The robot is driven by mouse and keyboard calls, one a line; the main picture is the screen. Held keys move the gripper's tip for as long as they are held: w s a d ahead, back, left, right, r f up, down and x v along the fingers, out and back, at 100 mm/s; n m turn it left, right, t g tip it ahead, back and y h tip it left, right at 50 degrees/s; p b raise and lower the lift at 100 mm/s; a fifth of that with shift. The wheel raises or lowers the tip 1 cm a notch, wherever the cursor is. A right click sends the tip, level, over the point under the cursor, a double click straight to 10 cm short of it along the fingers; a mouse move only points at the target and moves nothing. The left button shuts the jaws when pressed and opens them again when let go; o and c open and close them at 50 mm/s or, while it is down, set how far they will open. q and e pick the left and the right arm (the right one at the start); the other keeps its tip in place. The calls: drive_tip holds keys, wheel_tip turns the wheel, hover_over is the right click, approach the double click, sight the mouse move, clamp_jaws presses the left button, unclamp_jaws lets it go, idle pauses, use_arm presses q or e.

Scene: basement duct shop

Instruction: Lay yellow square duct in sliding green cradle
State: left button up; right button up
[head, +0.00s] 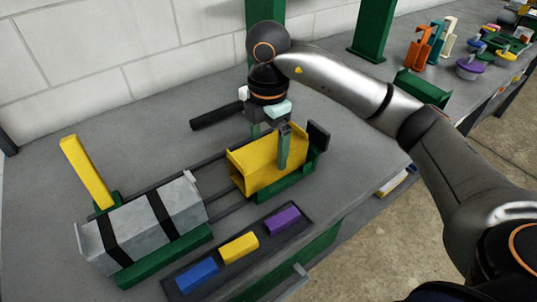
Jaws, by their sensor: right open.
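The yellow square duct (256,168) lies in the sliding green cradle (288,188), on dark rails on the grey bench. Its open end faces left, toward the grey duct. My right gripper (270,145) is right over the yellow duct, pointing down, with one finger in front of its near side and the other behind. The gripper is open; whether a finger touches the duct I cannot tell. My left gripper is not in view.
A grey strapped duct (142,224) sits in a fixed green cradle (165,257) at left, with a yellow lever (86,171) behind. A dark tray (266,240) in front holds blue, yellow and purple blocks. A black handle (215,117) sticks out behind. Coloured clamps and rolls stand at the far right.

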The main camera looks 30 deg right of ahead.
sight(269, 148)
wheel_tip(269, 148, up, 8)
drive_tip(key=shift+r+p, duration=0.2)
drive_tip(key=shift+p, duration=0.65)
